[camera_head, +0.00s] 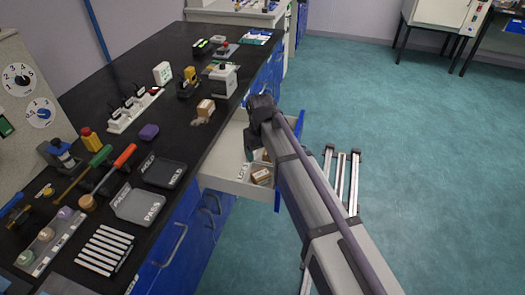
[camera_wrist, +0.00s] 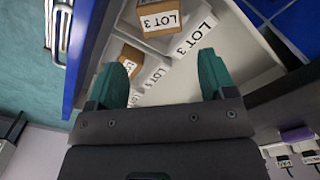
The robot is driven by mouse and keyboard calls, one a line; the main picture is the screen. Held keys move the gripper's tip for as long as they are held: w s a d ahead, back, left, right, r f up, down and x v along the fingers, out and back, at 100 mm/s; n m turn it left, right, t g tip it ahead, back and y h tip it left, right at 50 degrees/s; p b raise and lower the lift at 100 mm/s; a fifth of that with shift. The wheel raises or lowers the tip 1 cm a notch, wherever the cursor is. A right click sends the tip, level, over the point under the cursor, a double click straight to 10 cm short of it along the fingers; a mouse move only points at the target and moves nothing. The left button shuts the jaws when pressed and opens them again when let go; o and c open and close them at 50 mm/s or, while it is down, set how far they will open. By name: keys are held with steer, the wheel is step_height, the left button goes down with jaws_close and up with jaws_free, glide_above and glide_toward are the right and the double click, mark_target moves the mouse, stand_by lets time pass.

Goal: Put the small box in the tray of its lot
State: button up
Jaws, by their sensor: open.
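My gripper (camera_wrist: 168,78) is open, its two green fingers apart with nothing between them. In the head view it points down over the open white drawer (camera_head: 222,184), partly hidden by my arm. In the wrist view a brown box (camera_wrist: 165,20) labelled LOT 3 lies in the drawer beyond the fingertips, beside a LOT 3 tray label (camera_wrist: 196,36). A smaller brown box (camera_wrist: 131,58) lies near the left finger, next to another lot label (camera_wrist: 150,78) whose number is unclear. Another small brown box (camera_head: 206,107) stands on the black bench.
The black bench (camera_head: 130,75) holds a PASS tray (camera_head: 140,206), a HOLD tray (camera_head: 165,172), screwdrivers (camera_head: 112,168) and instruments. Blue cabinet fronts (camera_head: 180,245) are below. A rail (camera_head: 341,180) lies on the floor to the right of the drawer.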

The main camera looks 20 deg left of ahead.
steer(key=shift+f, duration=0.1)
steer(key=s+d+m, duration=0.3)
steer(key=s+d, duration=0.2)
steer(key=d, duration=0.7)
steer(key=s+d+m, duration=0.3)
steer(key=s+d, duration=0.2)
steer(key=d, duration=0.8)
steer(key=s+d+m, duration=0.3)
steer(key=s+d, duration=0.2)
steer(key=d, duration=0.7)
step_height(320, 180, up, 11)
steer(key=p, duration=1)
steer(key=shift+w+a+f+p, duration=0.15)
steer(key=shift+w+p, duration=0.15)
steer(key=shift+w, duration=0.15)
